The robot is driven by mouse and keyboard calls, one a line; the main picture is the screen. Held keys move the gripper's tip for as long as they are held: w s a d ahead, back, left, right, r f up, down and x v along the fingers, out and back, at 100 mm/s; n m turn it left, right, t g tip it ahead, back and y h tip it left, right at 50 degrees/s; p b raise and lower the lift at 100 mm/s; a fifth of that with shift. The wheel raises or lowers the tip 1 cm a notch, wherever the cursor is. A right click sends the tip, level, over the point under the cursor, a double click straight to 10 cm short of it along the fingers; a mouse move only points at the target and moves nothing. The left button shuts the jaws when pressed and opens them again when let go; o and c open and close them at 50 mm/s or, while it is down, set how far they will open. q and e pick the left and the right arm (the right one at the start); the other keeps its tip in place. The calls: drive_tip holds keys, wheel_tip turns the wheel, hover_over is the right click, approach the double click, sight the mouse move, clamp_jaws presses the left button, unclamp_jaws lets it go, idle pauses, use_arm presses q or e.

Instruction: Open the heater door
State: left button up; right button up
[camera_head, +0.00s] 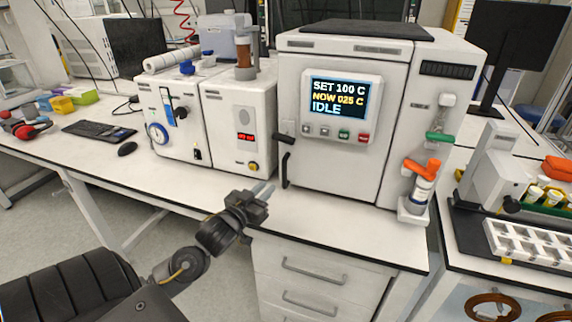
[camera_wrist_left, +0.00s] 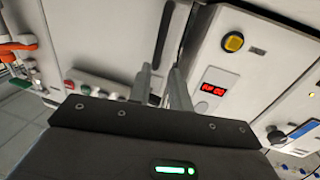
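The heater (camera_head: 340,150) is a white cabinet with a display reading SET 100 C, NOW 025 C, IDLE. Its front door looks closed. A black vertical door handle (camera_head: 286,170) sits low on the door's left edge. My left gripper (camera_head: 267,190) is just left of and slightly below the handle, fingers pointing toward it. In the left wrist view the fingers (camera_wrist_left: 162,82) are a little apart, with the dark handle (camera_wrist_left: 167,28) beyond the fingertips, roughly in line with the gap. I see no clear contact. My right gripper is not in view.
A white instrument (camera_head: 238,120) with a red readout stands left of the heater. An orange-handled valve (camera_head: 422,168) is on the heater's right side. Bare bench (camera_head: 330,215) lies before the heater, above drawers (camera_head: 312,275). A sample rack (camera_head: 525,240) stands at right.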

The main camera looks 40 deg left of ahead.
sight(283, 172)
use_arm(q)
drive_tip(key=w, duration=0.3)
drive_tip(key=w+a+p, duration=0.1)
drive_tip(key=w, duration=0.6)
drive_tip(key=shift+w+a, duration=0.2)
drive_tip(key=shift+w, duration=0.2)
drive_tip(key=shift+c, duration=0.4)
clamp_jaws()
